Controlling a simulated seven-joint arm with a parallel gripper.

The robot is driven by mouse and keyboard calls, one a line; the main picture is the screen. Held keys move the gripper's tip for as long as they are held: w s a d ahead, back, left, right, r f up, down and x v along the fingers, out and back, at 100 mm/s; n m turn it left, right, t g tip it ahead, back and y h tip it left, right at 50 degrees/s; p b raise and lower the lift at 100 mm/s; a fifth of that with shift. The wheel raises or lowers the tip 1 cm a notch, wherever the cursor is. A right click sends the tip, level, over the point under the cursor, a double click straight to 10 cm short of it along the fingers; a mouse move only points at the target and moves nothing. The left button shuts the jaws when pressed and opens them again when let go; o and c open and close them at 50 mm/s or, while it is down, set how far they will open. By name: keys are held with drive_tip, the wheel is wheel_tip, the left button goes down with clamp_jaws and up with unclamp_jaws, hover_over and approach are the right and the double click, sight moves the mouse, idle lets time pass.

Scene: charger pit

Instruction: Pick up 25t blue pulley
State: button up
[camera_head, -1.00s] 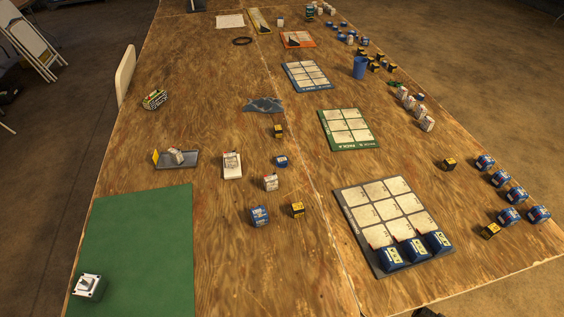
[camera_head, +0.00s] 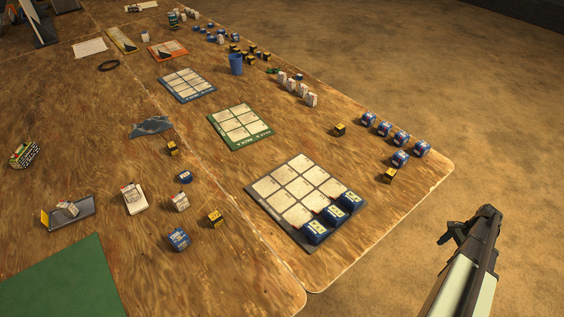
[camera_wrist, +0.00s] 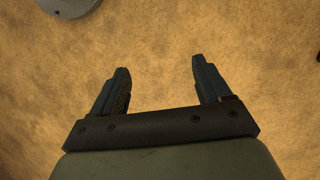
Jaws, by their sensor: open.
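Several blue-and-white rounded pieces sit on the table's right corner, such as one blue piece (camera_head: 400,158) and another (camera_head: 422,149). A small round blue piece (camera_head: 185,177) lies left of that tray. Labels are too small to read, so I cannot tell which is the 25t pulley. My gripper (camera_head: 468,228) is off the table's right side, above the floor. In the wrist view my gripper (camera_wrist: 160,68) is open and empty over bare floor.
Black-and-yellow boxes (camera_head: 390,175) stand beside the blue pieces on the right. A green gridded tray (camera_head: 243,143), a blue gridded tray (camera_head: 186,98) and a blue cup (camera_head: 236,64) are farther back. A green mat (camera_head: 70,285) is at the near left.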

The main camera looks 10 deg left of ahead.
drive_tip(key=w+d+r+t, duration=0.2)
drive_tip(key=w+d+r, duration=0.3)
drive_tip(key=d+r, duration=0.1)
drive_tip(key=w+a+r+n+t+y, duration=0.2)
drive_tip(key=w+r+n+t, duration=0.35)
drive_tip(key=w+r, duration=0.9)
drive_tip(key=w+a+r+n+y, duration=0.3)
drive_tip(key=w+a+r+n, duration=0.8)
drive_tip(key=w+a+r, duration=0.5)
drive_tip(key=s+a+f+n+g+h, duration=0.1)
drive_tip(key=a+n+g, duration=0.3)
drive_tip(key=a, duration=1.9)
drive_tip(key=s+a+n+g+h, duration=0.15)
drive_tip(key=a+n, duration=0.55)
drive_tip(key=a, duration=1.5)
drive_tip(key=n+h, duration=0.6)
drive_tip(key=n, duration=0.4)
approach(185, 175)
drive_tip(key=f, duration=0.3)
drive_tip(key=shift+w+d+f, duration=0.15)
drive_tip(key=shift+d+f, duration=0.05)
drive_tip(key=shift+f, duration=0.15)
drive_tip(key=shift+a+f, duration=0.1)
drive_tip(key=shift+f, duration=1.2)
drive_tip(key=shift+a+f, duration=0.15)
drive_tip(key=shift+f, duration=1.2)
